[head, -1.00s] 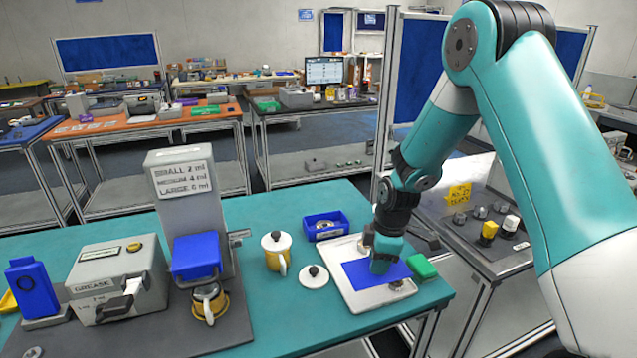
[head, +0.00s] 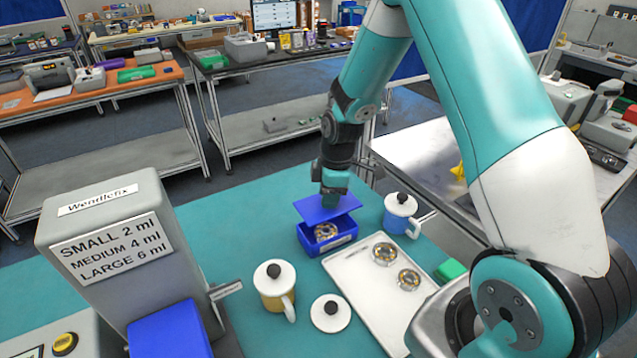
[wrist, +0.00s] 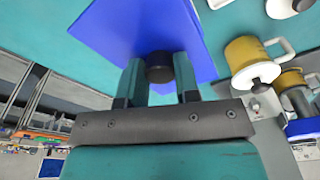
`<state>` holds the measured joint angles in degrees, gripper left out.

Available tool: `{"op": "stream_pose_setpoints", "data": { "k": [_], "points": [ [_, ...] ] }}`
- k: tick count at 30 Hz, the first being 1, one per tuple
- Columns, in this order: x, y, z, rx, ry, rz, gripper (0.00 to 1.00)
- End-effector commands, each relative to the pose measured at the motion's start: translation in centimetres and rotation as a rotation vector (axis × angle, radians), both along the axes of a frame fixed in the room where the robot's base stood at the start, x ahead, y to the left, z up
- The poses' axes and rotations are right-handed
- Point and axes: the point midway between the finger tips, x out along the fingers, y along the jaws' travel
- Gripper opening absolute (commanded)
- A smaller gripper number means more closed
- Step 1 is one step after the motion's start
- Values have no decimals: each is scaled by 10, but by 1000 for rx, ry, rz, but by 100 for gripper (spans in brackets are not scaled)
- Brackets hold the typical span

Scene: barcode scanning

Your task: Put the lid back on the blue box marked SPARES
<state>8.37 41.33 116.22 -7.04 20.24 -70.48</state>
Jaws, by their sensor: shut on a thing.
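The blue box (head: 340,245) stands on the teal table in the head view, with a pale label on its front that is too small to read. A round metal bearing shows inside it. The flat blue lid (head: 313,209) is above the box's back part and hides part of its opening; the front part is uncovered. My gripper (wrist: 160,75) is shut on the lid's black knob (wrist: 159,67), with one finger on each side. In the wrist view the lid (wrist: 140,28) spreads out beyond the fingers and hides the box. I cannot tell whether lid and box touch.
A white tray (head: 343,268) with two bearings lies right of the box. A yellow mug (head: 278,298), a loose white lid (head: 330,313) and a lidded blue mug (head: 398,220) stand nearby. A grey dispenser (head: 120,230) is at left; a green object (head: 449,270) is right of the tray.

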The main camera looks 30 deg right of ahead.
Motion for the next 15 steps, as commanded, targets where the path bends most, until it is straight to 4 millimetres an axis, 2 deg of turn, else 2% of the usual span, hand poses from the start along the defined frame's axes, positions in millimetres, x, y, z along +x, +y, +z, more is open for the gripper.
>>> {"op": "stream_pose_setpoints", "data": {
  "k": [8, 15],
  "points": [
    [0, 1, -13, 0, 0, 1, 7],
    [0, 0, -36, 0, 0, 0, 7]
  ]
}}
